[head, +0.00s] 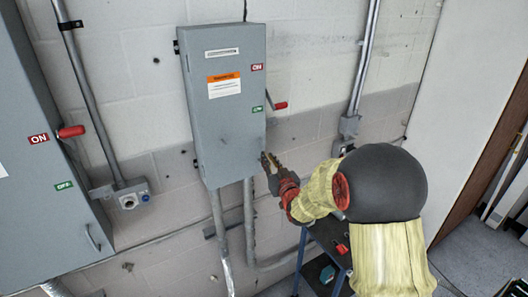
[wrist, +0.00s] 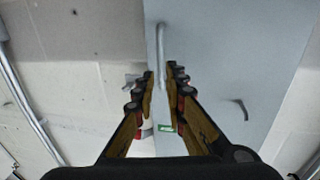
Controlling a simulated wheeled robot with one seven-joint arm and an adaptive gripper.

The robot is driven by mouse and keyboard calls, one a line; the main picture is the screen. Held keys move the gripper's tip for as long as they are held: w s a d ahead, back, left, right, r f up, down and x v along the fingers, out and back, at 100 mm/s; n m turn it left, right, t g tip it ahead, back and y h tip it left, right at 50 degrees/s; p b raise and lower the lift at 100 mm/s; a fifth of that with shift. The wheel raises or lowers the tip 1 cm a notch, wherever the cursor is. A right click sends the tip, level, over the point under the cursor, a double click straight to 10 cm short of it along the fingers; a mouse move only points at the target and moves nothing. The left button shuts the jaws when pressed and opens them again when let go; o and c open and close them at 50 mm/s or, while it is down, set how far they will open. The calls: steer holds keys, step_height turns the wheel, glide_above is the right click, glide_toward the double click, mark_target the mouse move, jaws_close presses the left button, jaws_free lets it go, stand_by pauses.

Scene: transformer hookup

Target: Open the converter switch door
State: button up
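The grey switch box (head: 226,125) hangs on the wall in the middle of the head view, its door closed. It bears a red ON label (head: 257,67), a green OFF label (head: 257,109) and a red-tipped lever (head: 279,106) on its right side. My gripper (head: 268,161) is at the door's lower right edge. In the wrist view, my gripper (wrist: 161,78) is open, its fingers apart on either side of a thin grey handle (wrist: 163,48) on the door (wrist: 225,55). Contact cannot be told. In the head view my gripper hides the handle.
A larger grey box (head: 30,190) with a red lever (head: 71,131) stands at the left. Conduits (head: 220,235) run below the middle box. A dark cart (head: 325,240) stands beneath my arm. An outlet box (head: 130,196) sits between the two boxes.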

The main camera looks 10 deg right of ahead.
steer(key=shift+w+a+p, duration=0.25)
steer(key=shift+w+p, duration=0.05)
steer(key=shift+w, duration=1.2)
steer(key=shift+w+a+p, duration=0.2)
steer(key=shift+w+p, duration=0.1)
steer(key=shift+w, duration=1.15)
steer(key=shift+c, duration=0.6)
jaws_close()
